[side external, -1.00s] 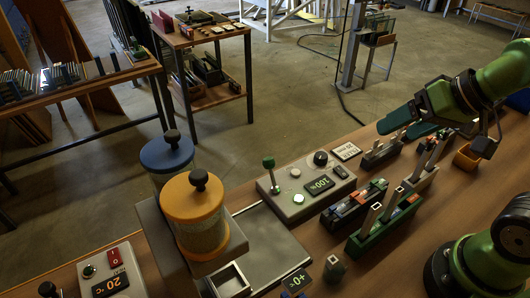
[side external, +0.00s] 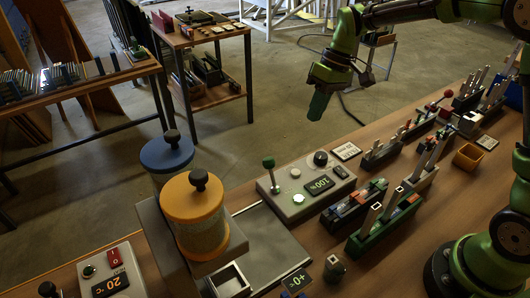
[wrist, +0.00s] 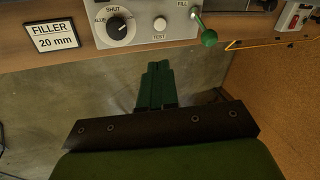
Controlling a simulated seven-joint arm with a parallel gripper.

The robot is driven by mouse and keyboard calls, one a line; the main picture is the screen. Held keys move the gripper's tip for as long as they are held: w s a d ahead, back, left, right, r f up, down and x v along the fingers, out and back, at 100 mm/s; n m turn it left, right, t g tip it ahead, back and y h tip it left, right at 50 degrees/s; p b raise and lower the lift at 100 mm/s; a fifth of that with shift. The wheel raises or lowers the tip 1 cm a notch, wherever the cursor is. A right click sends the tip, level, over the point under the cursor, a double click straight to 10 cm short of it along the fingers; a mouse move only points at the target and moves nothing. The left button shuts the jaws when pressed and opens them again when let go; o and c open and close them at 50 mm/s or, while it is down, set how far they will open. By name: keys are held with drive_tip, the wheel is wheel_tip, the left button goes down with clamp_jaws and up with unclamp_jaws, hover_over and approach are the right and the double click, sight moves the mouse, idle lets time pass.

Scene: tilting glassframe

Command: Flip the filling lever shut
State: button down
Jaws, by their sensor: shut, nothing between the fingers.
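The filling lever (side external: 268,163) is a metal stick with a green ball knob, standing at the left end of the grey filler control box (side external: 300,205). In the wrist view the lever (wrist: 207,37) shows near the top, beside the word FILL, its knob leaning out past the box's edge. My gripper (side external: 318,105) is shut and empty, pointing down in the air beyond the bench's far edge, above and right of the lever. In the wrist view its green fingers (wrist: 157,75) are together, left of and apart from the knob.
The box also carries a black dial (side external: 320,159), white buttons and a display (side external: 318,185). A FILLER 20 mm plate (side external: 347,151) lies beside it. Orange-lidded (side external: 195,205) and blue-lidded canisters stand left; racks (side external: 385,215) stand right. Air over the floor beyond the bench is free.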

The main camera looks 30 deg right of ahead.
drive_tip(key=w+a+f+n+g+y, duration=0.1)
drive_tip(key=w+a+n+g+y, duration=0.1)
drive_tip(key=w+n, duration=0.6)
drive_tip(key=shift+w+f+n+g+y, duration=0.15)
drive_tip(key=shift+f+n+g+y, duration=0.4)
drive_tip(key=shift+n, duration=0.85)
drive_tip(key=shift+r, duration=0.15)
approach(271, 173)
drive_tip(key=shift+w+a+f, duration=0.35)
drive_tip(key=shift+a+f, duration=0.05)
drive_tip(key=shift+f, duration=0.35)
drive_tip(key=shift+w+a+f, duration=0.35)
drive_tip(key=shift+f, duration=0.45)
drive_tip(key=shift+w+a+f, duration=0.35)
drive_tip(key=shift+a+f, duration=0.05)
drive_tip(key=shift+f, duration=0.35)
drive_tip(key=shift+r+t, duration=0.1)
drive_tip(key=shift+t, duration=0.15)
drive_tip(key=shift+s+r+t, duration=0.15)
drive_tip(key=shift+s+t, duration=0.1)
drive_tip(key=shift+t, duration=0.05)
